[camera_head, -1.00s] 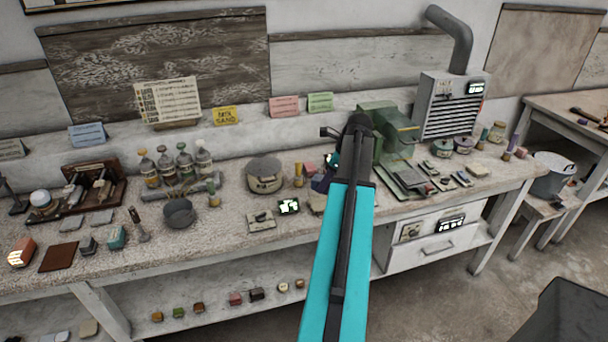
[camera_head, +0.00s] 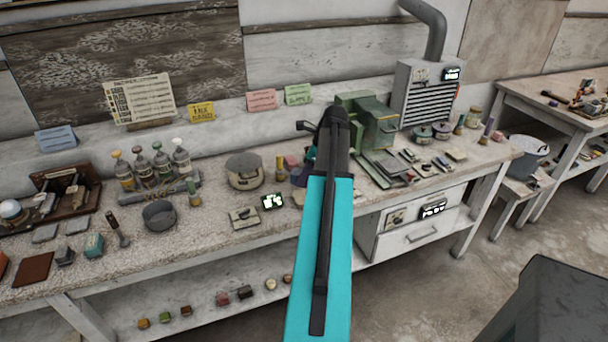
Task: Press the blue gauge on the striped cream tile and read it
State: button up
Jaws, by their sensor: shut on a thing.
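My arm, turquoise and black, rises through the middle of the head view and ends over the workbench (camera_head: 215,238). My gripper does not show clearly; the arm seems to hide it. A small dark blue-purple thing (camera_head: 299,176) shows just left of the arm, partly covered by it; I cannot tell whether it is the blue gauge. A pale cream tile-like plate (camera_head: 244,218) with a small dark piece on it lies near the bench's front edge. I cannot make out stripes on it.
A lit display (camera_head: 272,202) stands beside the pale plate. A round beige container (camera_head: 244,172) and a grey bowl (camera_head: 159,216) are further left. A green machine (camera_head: 372,122) stands right of the arm. A grey bucket (camera_head: 522,156) is at the right.

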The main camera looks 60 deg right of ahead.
aim_at(304, 185)
jog(key=shift+f+b, duration=1.6)
jog(key=shift+f, duration=0.65)
jog(key=shift+f, duration=0.55)
dwell(0.5)
jog(key=shift+r+p, duration=3)
jog(key=shift+r, duration=0.55)
